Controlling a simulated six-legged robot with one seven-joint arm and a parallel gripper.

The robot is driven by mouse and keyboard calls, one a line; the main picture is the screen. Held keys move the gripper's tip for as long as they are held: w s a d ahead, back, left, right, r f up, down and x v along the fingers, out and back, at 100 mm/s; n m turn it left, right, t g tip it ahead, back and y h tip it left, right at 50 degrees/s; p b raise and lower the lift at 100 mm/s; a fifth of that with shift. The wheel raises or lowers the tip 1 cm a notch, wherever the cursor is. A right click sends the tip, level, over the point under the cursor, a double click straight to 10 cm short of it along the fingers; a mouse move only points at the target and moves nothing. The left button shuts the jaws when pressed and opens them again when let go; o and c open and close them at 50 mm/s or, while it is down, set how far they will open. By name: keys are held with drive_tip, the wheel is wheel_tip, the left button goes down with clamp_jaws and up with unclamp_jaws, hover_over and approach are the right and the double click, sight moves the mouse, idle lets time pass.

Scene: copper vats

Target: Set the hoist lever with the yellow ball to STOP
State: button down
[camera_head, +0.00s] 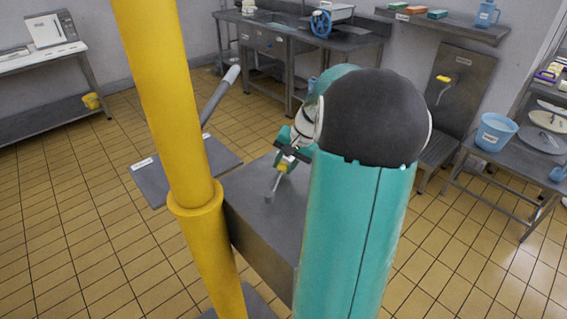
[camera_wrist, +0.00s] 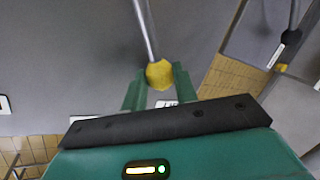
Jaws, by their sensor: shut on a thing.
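The hoist lever is a thin grey rod (camera_head: 273,184) rising from the top of a grey box (camera_head: 255,215), with a yellow ball (camera_head: 282,167) at its end. In the wrist view the yellow ball (camera_wrist: 159,74) sits between the two green fingers, and the rod (camera_wrist: 145,28) runs from it towards the top edge. My gripper (camera_head: 287,161) is shut on the ball. The rod leans at a slant in the head view. A white label (camera_wrist: 166,104) shows partly behind the fingers; its wording cannot be read, nor can I see which mark the lever points at.
A larger grey lever (camera_head: 217,96) stands beyond the box, near a labelled grey plate (camera_head: 157,184). A blue bucket (camera_head: 495,132) stands on a bench at the right. Tiled floor is free at the left.

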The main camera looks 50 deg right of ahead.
drive_tip(key=s+m, duration=0.1)
drive_tip(key=s+m+h, duration=0.1)
drive_tip(key=s+m, duration=0.1)
drive_tip(key=shift+s+d+t, duration=0.1)
drive_tip(key=shift+d+t, duration=0.2)
drive_tip(key=shift+d, duration=0.1)
drive_tip(key=shift+s+m+h, duration=0.9)
drive_tip(key=shift+s+m, duration=0.85)
drive_tip(key=shift+m, duration=0.05)
drive_tip(key=c, duration=1.1)
unclamp_jaws()
drive_tip(key=v, duration=1.4)
